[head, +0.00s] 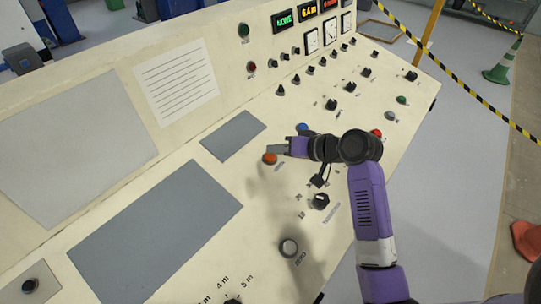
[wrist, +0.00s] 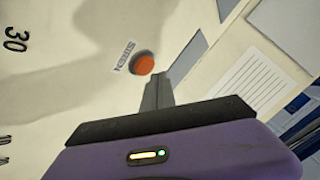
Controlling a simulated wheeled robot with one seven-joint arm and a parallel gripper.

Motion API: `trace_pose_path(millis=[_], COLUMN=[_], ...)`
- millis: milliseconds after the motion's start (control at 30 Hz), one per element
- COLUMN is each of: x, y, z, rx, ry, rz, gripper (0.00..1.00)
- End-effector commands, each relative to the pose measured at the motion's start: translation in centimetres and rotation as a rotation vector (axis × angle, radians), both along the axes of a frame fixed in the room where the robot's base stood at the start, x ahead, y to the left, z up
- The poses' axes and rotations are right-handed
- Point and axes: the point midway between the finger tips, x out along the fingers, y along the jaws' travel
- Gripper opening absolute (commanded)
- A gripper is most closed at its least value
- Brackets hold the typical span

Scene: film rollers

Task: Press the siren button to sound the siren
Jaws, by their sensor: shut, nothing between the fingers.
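The siren button is an orange round button (head: 270,158) on the sloping cream control panel (head: 175,165). It also shows in the wrist view (wrist: 143,64), with a small label (wrist: 123,56) beside it that appears to read "SIREN". My gripper (head: 275,149) is shut and empty, with its fingertips close to the button, just above it in the head view. In the wrist view the shut fingers (wrist: 158,92) end just below and right of the button. I cannot tell whether they touch it.
A blue button (head: 302,127) lies just past my gripper, and a red button (head: 376,133) is right of it. A white button (head: 289,247) and several black knobs are nearby. Grey blank plates (head: 155,232) cover the left part. Striped tape (head: 470,88) hangs beyond the panel.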

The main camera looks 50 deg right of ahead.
Motion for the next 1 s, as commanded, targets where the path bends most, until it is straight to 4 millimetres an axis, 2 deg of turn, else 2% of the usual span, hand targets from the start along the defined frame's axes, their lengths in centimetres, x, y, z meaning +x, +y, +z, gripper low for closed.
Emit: trace_pose_path(millis=[1000], x=[0.19], y=[0.00], z=[-0.85], rx=[0.000], ry=[0.000], rz=[0.000], gripper=[0.00])
